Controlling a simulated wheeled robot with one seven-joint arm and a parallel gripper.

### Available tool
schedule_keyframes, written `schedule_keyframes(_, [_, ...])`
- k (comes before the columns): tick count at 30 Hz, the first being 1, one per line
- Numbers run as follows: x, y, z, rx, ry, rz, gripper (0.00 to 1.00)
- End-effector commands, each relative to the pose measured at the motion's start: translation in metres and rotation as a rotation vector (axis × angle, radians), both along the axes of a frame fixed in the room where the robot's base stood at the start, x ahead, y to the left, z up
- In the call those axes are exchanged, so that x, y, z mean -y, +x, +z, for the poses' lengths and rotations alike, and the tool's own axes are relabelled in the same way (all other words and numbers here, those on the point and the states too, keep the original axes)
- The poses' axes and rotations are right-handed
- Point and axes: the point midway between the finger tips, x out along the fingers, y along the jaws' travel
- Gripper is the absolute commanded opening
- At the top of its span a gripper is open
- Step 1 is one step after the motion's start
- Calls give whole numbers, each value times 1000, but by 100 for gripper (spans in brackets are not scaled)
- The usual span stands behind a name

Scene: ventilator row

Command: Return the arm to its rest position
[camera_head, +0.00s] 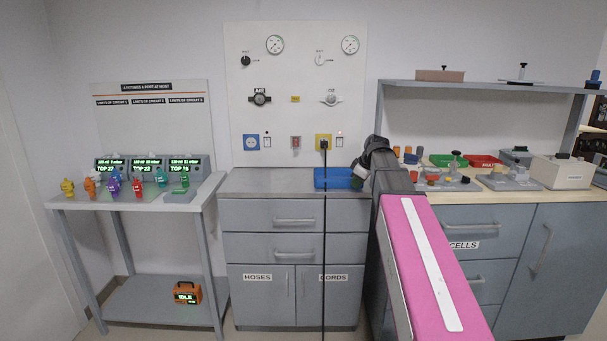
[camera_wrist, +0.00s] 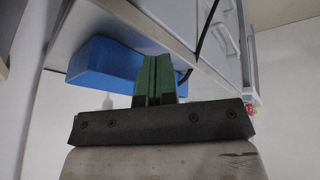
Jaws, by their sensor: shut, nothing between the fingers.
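My arm reaches forward from the bottom right of the head view, with a pink panel along its upper side. My gripper (camera_head: 359,172) is at its far end, over the right part of the steel-topped cabinet (camera_head: 240,182). In the wrist view its green fingers (camera_wrist: 153,78) are pressed together with nothing between them. A blue tray (camera_head: 331,178) lies on the cabinet top just left of the gripper; it also shows in the wrist view (camera_wrist: 103,65), behind the fingers. I cannot tell whether the gripper touches the tray.
The right bench (camera_head: 500,198) holds trays and small parts beneath a shelf (camera_head: 490,86). The left table (camera_head: 90,202) holds several monitors and coloured pieces. The left cabinet top is clear.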

Motion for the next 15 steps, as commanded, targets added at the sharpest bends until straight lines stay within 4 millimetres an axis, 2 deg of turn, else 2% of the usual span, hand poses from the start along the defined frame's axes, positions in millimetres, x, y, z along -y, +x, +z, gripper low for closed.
schedule_keyframes(1, [-2,-13,-23,-32,4,-42,0])
schedule_keyframes(3, [-3,-25,-49,-73,9,-109,0])
schedule_keyframes(8, [-7,-55,-107,-163,15,-263,0])
schedule_keyframes(15, [-10,-112,-189,-285,4,-505,0])
